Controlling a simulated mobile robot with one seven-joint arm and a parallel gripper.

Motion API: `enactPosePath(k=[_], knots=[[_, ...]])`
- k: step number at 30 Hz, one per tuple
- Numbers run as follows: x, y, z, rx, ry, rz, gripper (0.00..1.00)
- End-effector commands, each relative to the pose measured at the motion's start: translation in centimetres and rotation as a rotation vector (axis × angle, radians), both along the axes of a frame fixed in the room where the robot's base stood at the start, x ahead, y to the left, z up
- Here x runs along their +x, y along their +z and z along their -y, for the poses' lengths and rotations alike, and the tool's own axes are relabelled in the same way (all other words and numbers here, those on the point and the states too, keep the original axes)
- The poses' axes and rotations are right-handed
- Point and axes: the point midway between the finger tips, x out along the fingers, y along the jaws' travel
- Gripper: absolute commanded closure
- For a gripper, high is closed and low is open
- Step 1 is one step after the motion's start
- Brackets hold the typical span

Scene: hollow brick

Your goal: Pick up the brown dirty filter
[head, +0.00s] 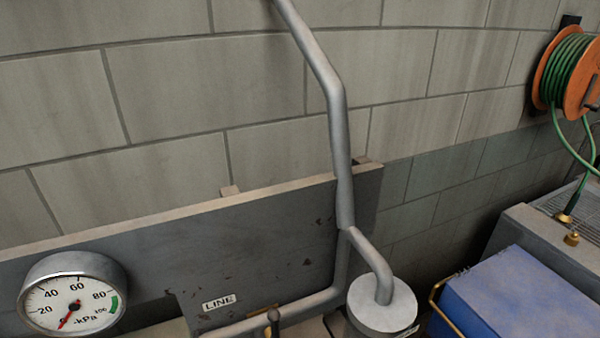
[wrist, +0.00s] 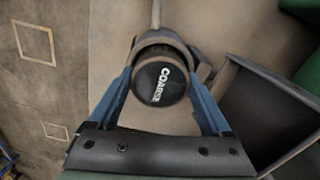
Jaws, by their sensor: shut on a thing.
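In the wrist view, my gripper (wrist: 164,78) has its two blue fingers on either side of a round filter (wrist: 150,84) and is shut on it. The filter's black end cap reads COARSE and faces the camera. A brownish-grey rim shows around the cap's upper side; the rest of its body is hidden behind the cap, so I cannot tell how dirty it is. Neither the filter nor my gripper shows in the head view.
In the wrist view, a dark open-topped bin (wrist: 270,120) stands close at right. The head view shows a pressure gauge (head: 72,296), a grey pipe (head: 340,150) entering a metal canister (head: 382,304), a blue box (head: 515,295) and a hose reel (head: 568,72) on the block wall.

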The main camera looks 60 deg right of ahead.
Motion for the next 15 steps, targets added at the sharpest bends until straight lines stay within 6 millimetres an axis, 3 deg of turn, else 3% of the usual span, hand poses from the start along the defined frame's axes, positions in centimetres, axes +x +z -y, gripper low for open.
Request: enactPosePath(k=[1,7,15], knots=[[0.01,0.01,0.00,0.000,0.000,0.000,0.67],[0.00,0.02,0.00,0.000,0.000,0.000,1.00],[0.05,0.08,0.04,-0.002,0.000,0.002,1.00]])
